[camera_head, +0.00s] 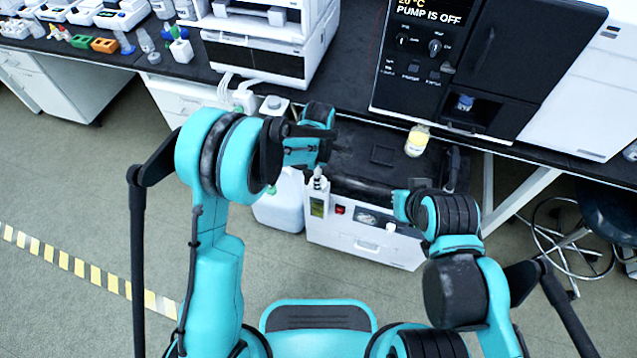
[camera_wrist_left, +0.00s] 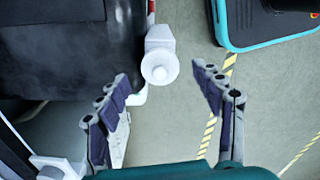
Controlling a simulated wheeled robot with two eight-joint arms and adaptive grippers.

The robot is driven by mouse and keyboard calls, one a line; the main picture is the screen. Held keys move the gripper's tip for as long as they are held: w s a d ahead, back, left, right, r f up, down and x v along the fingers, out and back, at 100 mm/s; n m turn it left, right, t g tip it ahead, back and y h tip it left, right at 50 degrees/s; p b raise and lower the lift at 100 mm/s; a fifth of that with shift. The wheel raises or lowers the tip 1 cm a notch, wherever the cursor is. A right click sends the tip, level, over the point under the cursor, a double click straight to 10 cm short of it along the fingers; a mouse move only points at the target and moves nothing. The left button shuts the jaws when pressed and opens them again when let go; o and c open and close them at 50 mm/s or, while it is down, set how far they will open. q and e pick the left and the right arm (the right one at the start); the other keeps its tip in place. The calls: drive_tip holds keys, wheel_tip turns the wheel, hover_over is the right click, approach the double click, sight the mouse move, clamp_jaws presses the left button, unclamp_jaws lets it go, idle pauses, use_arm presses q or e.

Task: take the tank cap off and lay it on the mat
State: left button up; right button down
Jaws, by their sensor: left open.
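My left gripper (camera_wrist_left: 162,72) is open, fingers apart. In the left wrist view a white round cap-like knob (camera_wrist_left: 160,66) lies between the fingertips, and I see no contact. It sits on a white fitting at the edge of a black-topped unit (camera_wrist_left: 60,60). In the head view the fitting is a small white block with a display (camera_head: 318,203) at the unit's front left corner. My left wrist hangs just above and hides the fingers. My right arm's end is over the unit's front right; its fingers cannot be made out. A dark square (camera_head: 383,155), possibly the mat, lies behind.
A translucent jug (camera_head: 278,208) stands left of the unit. A black pump cabinet (camera_head: 480,60) and white instruments (camera_head: 262,45) line the bench behind. A stool (camera_head: 600,215) stands at the right.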

use_arm(q)
wheel_tip(320, 180, down, 3)
drive_tip(key=shift+r+b, duration=0.2)
drive_tip(key=shift+b, duration=0.1)
drive_tip(key=shift+r, duration=0.1)
use_arm(e)
drive_tip(key=shift+f, duration=0.6)
use_arm(q)
drive_tip(key=c, duration=1)
